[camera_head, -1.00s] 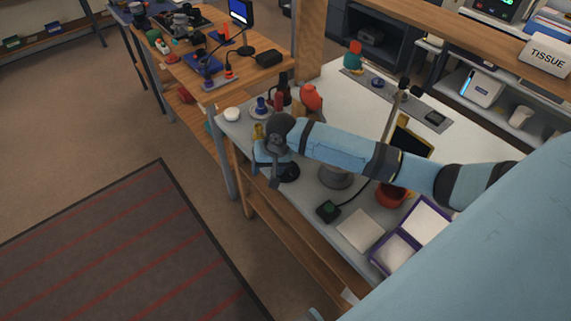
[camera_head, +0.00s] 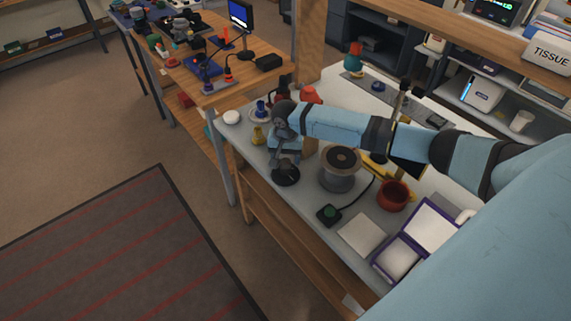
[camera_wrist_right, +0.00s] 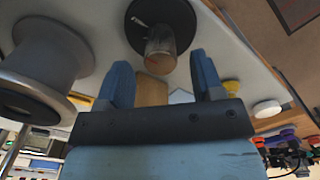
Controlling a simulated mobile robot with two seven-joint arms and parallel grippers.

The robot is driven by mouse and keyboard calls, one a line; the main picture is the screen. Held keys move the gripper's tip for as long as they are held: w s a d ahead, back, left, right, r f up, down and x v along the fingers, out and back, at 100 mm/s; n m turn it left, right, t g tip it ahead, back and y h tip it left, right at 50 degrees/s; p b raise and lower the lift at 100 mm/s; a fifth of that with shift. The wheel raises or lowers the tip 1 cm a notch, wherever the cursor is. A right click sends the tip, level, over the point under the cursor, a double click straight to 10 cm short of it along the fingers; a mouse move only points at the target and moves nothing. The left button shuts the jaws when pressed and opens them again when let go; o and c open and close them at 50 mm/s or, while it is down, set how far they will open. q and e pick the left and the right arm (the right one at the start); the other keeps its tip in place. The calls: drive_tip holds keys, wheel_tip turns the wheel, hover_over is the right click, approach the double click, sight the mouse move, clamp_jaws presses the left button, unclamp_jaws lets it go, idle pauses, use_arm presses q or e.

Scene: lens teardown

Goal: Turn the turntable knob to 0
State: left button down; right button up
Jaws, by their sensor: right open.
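A round black dial base (camera_head: 287,176) sits near the front edge of the grey-white bench. In the right wrist view this black disc (camera_wrist_right: 143,14) carries a short, dull metallic upright knob (camera_wrist_right: 160,47) with a thin orange line and has a pale mark on it. My right gripper (camera_head: 285,159) is above the dial, pointing down. In the right wrist view its two blue fingers (camera_wrist_right: 160,68) are open, with the knob between and beyond their tips; I see no contact. I cannot read a 0 or any scale. My left gripper is not in view.
A grey spool-shaped stand (camera_head: 338,178) is close right of the gripper. A black box with a green button (camera_head: 329,213), a red bowl (camera_head: 393,197) and a purple-edged tray (camera_head: 378,265) lie farther right. A yellow piece (camera_head: 257,135) and white disc (camera_head: 231,117) stand left.

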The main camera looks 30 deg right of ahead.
sight(286, 161)
drive_tip(key=shift+f, duration=1.7)
drive_tip(key=c, duration=0.9)
